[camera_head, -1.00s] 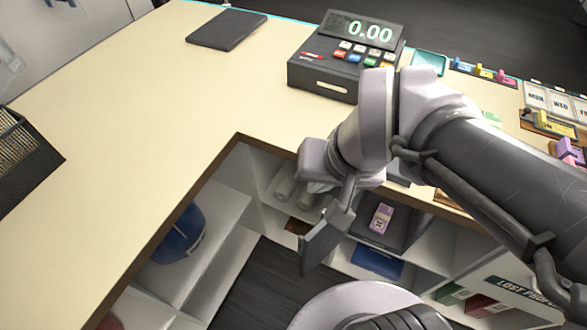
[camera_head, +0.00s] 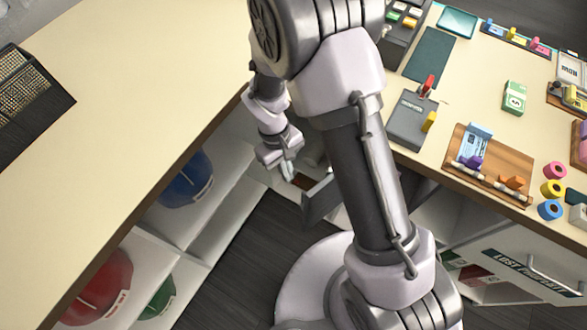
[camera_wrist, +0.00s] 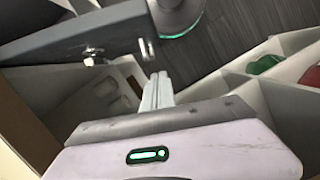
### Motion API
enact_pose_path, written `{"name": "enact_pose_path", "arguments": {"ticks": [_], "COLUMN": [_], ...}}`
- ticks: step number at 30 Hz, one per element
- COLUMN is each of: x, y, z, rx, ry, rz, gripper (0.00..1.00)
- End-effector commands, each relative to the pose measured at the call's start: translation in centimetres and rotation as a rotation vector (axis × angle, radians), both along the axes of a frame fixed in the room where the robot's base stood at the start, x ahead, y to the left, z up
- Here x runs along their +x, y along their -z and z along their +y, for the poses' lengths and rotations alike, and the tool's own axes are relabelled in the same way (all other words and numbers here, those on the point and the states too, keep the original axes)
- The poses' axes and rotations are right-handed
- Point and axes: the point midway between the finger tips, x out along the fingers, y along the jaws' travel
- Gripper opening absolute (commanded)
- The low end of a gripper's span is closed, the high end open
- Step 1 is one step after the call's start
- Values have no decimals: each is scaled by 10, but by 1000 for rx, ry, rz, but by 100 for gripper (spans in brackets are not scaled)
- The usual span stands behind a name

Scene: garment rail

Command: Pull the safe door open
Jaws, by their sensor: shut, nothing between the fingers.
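The safe door (camera_head: 318,202) is a dark grey panel standing out from the shelving under the counter, swung ajar. My arm hides the safe's inside in the head view. My gripper (camera_head: 288,172) is just left of the door near its upper edge, with its fingers shut and empty. In the wrist view the door (camera_wrist: 50,46) fills the upper left, with a small metal knob below its edge. My shut fingers (camera_wrist: 157,92) point up beside the door's end; a small gap seems to lie between them, but contact is hard to judge.
The counter (camera_head: 130,120) wraps around the shelving above. Shelves on the left hold a blue helmet-like object (camera_head: 188,180), a red one (camera_head: 100,290) and a green one (camera_head: 160,300). A "lost property" drawer (camera_head: 530,270) is at right. Dark floor (camera_head: 250,240) lies open before the shelves.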

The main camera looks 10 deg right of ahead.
Motion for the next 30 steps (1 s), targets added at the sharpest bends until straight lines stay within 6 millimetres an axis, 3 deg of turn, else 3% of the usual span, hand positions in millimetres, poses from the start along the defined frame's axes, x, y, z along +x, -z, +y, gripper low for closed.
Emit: {"name": "enact_pose_path", "arguments": {"ticks": [3, 12, 19, 30], "x": [-6, -21, -48, -52], "y": [29, 88, 83, 81], "z": [-4, -13, -30, -33], "rx": [-1, -1, 0, 0], "ry": [2, 4, 5, 4], "rz": [4, 3, 1, 0], "gripper": [0, 0, 0, 0]}}
